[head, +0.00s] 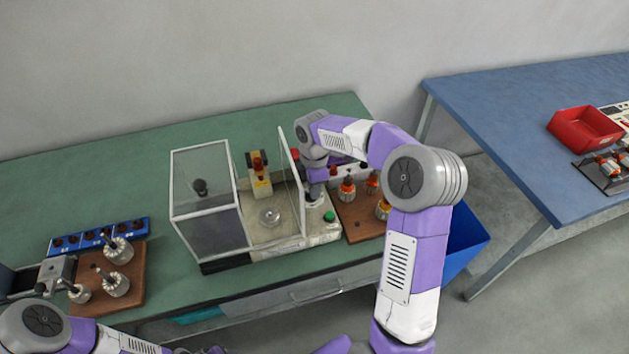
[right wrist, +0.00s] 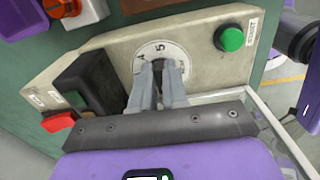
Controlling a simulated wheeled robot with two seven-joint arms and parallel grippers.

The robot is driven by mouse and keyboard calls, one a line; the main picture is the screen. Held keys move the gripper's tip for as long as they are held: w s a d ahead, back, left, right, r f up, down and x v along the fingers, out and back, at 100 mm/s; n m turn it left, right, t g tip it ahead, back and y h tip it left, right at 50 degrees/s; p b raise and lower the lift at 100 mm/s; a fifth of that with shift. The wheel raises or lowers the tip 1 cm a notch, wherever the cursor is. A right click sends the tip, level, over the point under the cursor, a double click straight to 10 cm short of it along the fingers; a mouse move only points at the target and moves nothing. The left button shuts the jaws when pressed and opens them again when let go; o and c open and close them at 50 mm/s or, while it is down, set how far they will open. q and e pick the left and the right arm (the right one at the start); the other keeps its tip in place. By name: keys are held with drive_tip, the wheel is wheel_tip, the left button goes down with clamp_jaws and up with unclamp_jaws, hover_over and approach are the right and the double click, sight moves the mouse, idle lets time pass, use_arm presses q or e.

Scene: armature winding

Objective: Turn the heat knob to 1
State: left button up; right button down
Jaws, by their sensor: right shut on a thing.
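The heat knob (right wrist: 158,84) is a dark knob on a round white dial (right wrist: 171,50) on the machine's cream panel. A 5 is readable at the dial's upper part; the other marks are partly hidden by my fingers. My right gripper (right wrist: 157,80) is shut on the knob, one finger on each side. In the head view, my right gripper (head: 316,188) reaches down onto the right part of the winding machine (head: 322,228), and the knob is hidden there. My left gripper (head: 56,272) seems to be the grey part at the left edge; its jaws are unclear.
A green button (right wrist: 231,39) and a black box with a red switch (right wrist: 60,122) flank the dial. A clear guard (head: 205,195) stands on the machine's left. A wooden board (head: 357,222) with armatures is to the right, and another board (head: 130,285) at the left.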

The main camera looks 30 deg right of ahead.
drive_tip(key=shift+w+n+p, duration=0.1)
drive_tip(key=shift+n+p, duration=1.1)
drive_tip(key=c, duration=1.1)
unclamp_jaws()
drive_tip(key=shift+c, duration=0.2)
drive_tip(key=shift+r+p, duration=1.1)
drive_tip(key=shift+r, duration=2.65)
